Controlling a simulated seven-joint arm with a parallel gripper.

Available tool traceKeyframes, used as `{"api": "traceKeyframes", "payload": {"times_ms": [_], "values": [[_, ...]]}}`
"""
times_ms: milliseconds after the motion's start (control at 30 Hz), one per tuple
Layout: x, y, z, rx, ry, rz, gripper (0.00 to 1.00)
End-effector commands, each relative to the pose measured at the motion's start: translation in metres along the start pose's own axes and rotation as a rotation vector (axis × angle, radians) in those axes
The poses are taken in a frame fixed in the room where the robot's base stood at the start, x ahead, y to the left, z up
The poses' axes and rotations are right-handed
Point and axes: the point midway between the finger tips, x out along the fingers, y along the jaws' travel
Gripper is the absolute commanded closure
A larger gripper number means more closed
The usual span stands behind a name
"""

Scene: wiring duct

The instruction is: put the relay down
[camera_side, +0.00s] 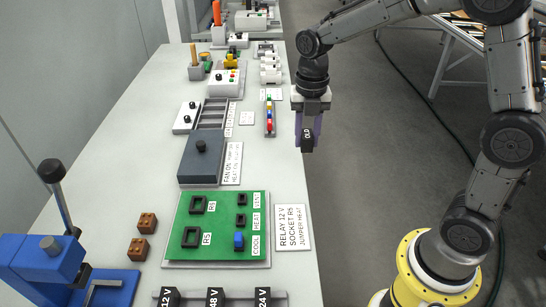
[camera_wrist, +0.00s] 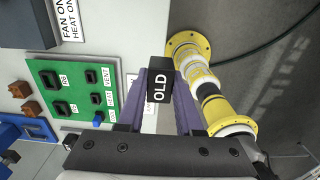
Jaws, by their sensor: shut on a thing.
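My gripper (camera_side: 308,131) is shut on a black relay (camera_side: 308,139) labelled OLD. In the wrist view the relay (camera_wrist: 160,84) sits between my purple fingers (camera_wrist: 161,95). In the side view it hangs at the right edge of the bench, apart from any surface; its exact height is unclear. The green board (camera_side: 216,206) has black sockets marked R6 (camera_side: 199,204) and R5 (camera_side: 191,237), and both look empty. A blue jumper (camera_side: 239,241) stands at the COOL position of the board.
Two brown blocks (camera_side: 147,222) lie left of the board. A blue lever press (camera_side: 45,262) stands at front left. A grey box (camera_side: 201,158) is behind the board. Black blocks marked 12 V, 48 V and 24 V (camera_side: 215,297) stand in front. The bench left of the grey box is bare.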

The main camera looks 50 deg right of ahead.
Motion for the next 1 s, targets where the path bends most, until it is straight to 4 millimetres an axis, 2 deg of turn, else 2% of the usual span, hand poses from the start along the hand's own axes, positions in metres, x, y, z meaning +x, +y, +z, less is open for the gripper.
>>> {"api": "traceKeyframes", "payload": {"times_ms": [267, 433, 533, 800, 1000], "values": [[0.028, 0.044, 0.042, -0.001, 0.001, -0.001, 1.0], [0.059, 0.06, 0.058, -0.001, 0.001, -0.001, 1.0], [0.07, 0.068, 0.065, -0.001, 0.0, 0.0, 1.0], [0.084, 0.076, 0.074, -0.001, -0.001, 0.001, 1.0], [0.112, 0.076, 0.073, -0.001, 0.001, -0.002, 1.0]]}}
